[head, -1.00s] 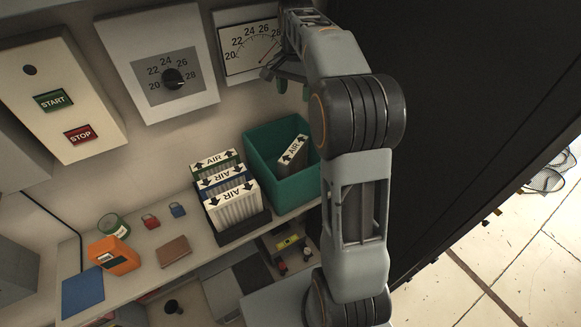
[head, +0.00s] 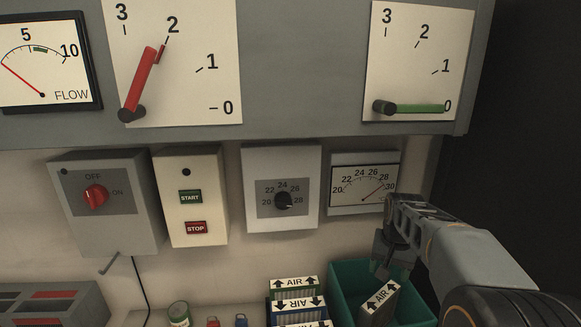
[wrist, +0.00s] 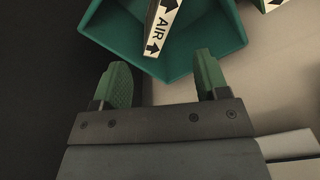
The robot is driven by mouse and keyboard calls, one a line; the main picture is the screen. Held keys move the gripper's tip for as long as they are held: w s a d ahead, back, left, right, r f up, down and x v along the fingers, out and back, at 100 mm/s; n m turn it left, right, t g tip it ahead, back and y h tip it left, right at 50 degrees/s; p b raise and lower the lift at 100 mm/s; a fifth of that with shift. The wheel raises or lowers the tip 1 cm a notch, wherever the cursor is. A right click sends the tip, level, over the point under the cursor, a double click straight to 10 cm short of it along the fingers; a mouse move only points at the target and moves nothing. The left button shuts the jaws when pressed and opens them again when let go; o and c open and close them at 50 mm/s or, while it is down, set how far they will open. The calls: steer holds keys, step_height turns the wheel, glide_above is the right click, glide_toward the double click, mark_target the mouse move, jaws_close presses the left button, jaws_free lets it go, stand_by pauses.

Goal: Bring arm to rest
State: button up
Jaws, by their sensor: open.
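My arm reaches in from the lower right of the head view, with my gripper (head: 392,255) hanging above the teal bin. In the wrist view my gripper (wrist: 160,88) is open, its two green fingertips apart with nothing between them. The teal bin (head: 347,280) holds a tilted filter marked AIR (head: 379,300). In the wrist view the bin (wrist: 215,50) and the AIR filter (wrist: 160,28) lie just beyond the fingertips. My gripper partly hides the bin's back edge in the head view.
Several AIR filters (head: 296,293) stand left of the bin. Above are the temperature gauge (head: 364,185), dial box (head: 282,190), START/STOP box (head: 190,212) and red-knob switch box (head: 107,205). Higher sit a red lever (head: 141,80) and a green lever (head: 418,108). A dark surface (head: 530,150) fills the right.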

steer(key=s+a+f+n+t, duration=0.1)
steer(key=s+a+n+t, duration=0.2)
steer(key=s, duration=1.4)
steer(key=shift+a+f+n, duration=0.15)
steer(key=shift+a+n, duration=0.85)
steer(key=shift+a, duration=1.55)
